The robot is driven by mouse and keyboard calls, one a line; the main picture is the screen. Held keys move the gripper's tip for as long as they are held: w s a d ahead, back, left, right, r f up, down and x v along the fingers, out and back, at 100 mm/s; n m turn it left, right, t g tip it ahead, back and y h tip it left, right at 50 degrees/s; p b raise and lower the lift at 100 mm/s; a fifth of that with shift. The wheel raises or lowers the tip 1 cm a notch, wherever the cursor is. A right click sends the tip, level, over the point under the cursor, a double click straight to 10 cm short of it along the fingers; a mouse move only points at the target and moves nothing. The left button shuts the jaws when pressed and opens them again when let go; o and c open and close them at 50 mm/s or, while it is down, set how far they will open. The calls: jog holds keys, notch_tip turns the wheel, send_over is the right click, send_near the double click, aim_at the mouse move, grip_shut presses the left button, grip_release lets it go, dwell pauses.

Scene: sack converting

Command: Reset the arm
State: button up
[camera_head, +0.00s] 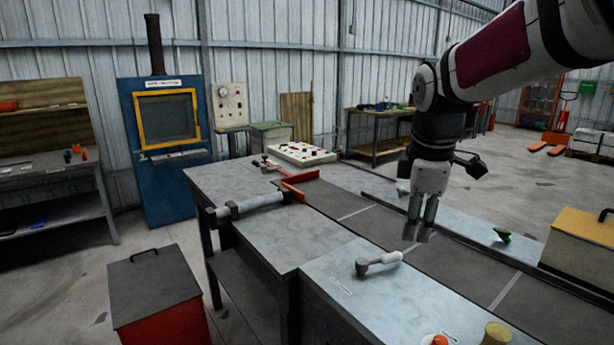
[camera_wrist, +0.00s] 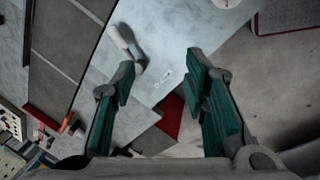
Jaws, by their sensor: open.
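My gripper (camera_head: 418,236) hangs from my arm with its fingers pointing down, above the dark strip of the workbench at the right of the head view. In the wrist view my gripper (camera_wrist: 160,82) shows two teal-padded fingers spread apart with nothing between them. A tool with a pale handle and grey head (camera_head: 378,262) lies on the light bench top (camera_head: 340,290), to the left of and below my gripper in the head view. The tool also shows in the wrist view (camera_wrist: 124,40), near the left finger, apart from it.
A grey roller (camera_head: 250,205) and an orange-red bar (camera_head: 295,192) sit along the bench. A red bin with a dark lid (camera_head: 155,285) stands on the floor at left.

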jog(key=s+f+m+t, duration=0.1)
jog(key=s+f+m, duration=0.1)
jog(key=s+m, duration=1.2)
jog(key=shift+s+a+f+m+t+y, duration=0.35)
jog(key=shift+s+a+t, duration=0.1)
jog(key=shift+s, duration=5.5)
